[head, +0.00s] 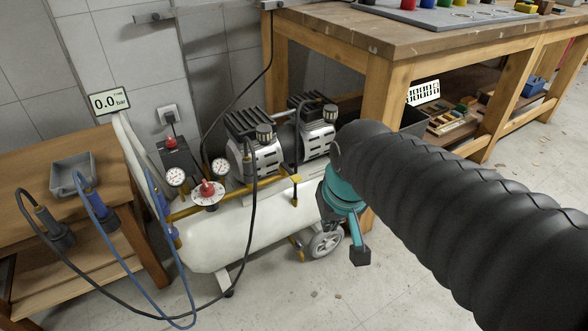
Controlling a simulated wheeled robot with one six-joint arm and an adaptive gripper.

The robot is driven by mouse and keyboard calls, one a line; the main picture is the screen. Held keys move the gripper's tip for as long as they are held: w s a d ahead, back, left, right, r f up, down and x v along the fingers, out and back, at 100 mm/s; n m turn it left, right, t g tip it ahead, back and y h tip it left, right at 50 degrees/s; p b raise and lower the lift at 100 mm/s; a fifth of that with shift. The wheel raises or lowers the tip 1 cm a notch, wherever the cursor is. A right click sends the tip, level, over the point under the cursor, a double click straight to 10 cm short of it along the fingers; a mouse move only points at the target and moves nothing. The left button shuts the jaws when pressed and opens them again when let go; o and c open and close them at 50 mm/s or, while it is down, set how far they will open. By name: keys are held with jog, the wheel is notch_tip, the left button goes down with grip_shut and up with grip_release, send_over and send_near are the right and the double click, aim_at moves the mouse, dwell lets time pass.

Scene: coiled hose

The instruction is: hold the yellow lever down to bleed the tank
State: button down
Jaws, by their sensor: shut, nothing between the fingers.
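The white tank (245,232) lies along the floor under the compressor, in the middle of the head view. A small yellow piece (297,246) shows low at the tank's right end, beside the wheel. It may be the yellow lever, but it is too small to be sure. Another yellow part (294,198) sits higher on the tank's right side. My gripper (359,256) is shut and empty, pointing down to the right of the tank and wheel. It appears apart from both yellow parts. My arm hides the area behind it.
Two gauges (176,177) and a red knob (207,188) sit above the tank. Blue and black hoses (160,312) loop at front left beside a wooden table (60,157). A workbench (400,40) stands behind. Open floor lies in front.

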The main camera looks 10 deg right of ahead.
jog(key=w+n+g, duration=0.2)
jog(key=w+n, duration=0.1)
jog(key=w, duration=0.8)
notch_tip(320, 180, up, 4)
jog(key=n+g, duration=0.2)
jog(key=n, duration=1.7)
send_over(297, 177)
jog(key=shift+r, duration=0.2)
jog(key=shift+f, duration=0.1)
notch_tip(297, 177, down, 14)
jog(key=shift+r+b, duration=0.1)
jog(key=shift+b, duration=0.5)
